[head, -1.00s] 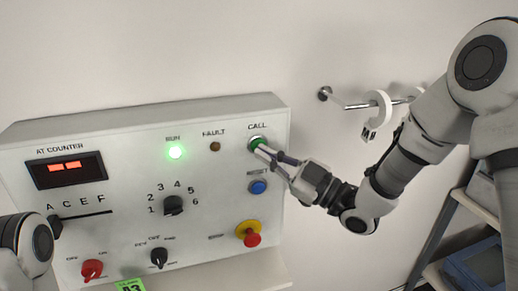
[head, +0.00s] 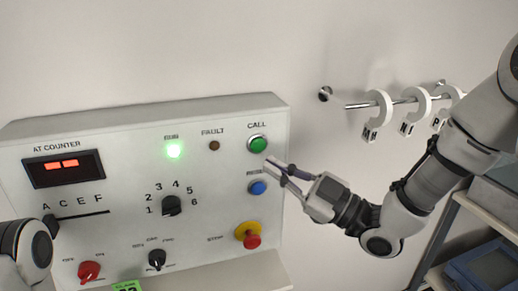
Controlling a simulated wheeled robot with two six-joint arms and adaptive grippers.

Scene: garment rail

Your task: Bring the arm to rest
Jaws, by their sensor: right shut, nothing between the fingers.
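My right gripper (head: 276,168) is shut and empty. It is in front of the control panel's right edge, just below and right of the green CALL button (head: 258,144). Its fingers partly cover the label above the blue button (head: 258,187). The green button shows in full and the gripper appears apart from it. My left arm (head: 32,245) shows only as a link at the lower left edge; its gripper is out of view.
The white control panel (head: 110,133) has a lit green RUN lamp (head: 174,151), several knobs and a red stop button (head: 252,241) on yellow. A shelf with a blue bin (head: 488,268) stands lower right.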

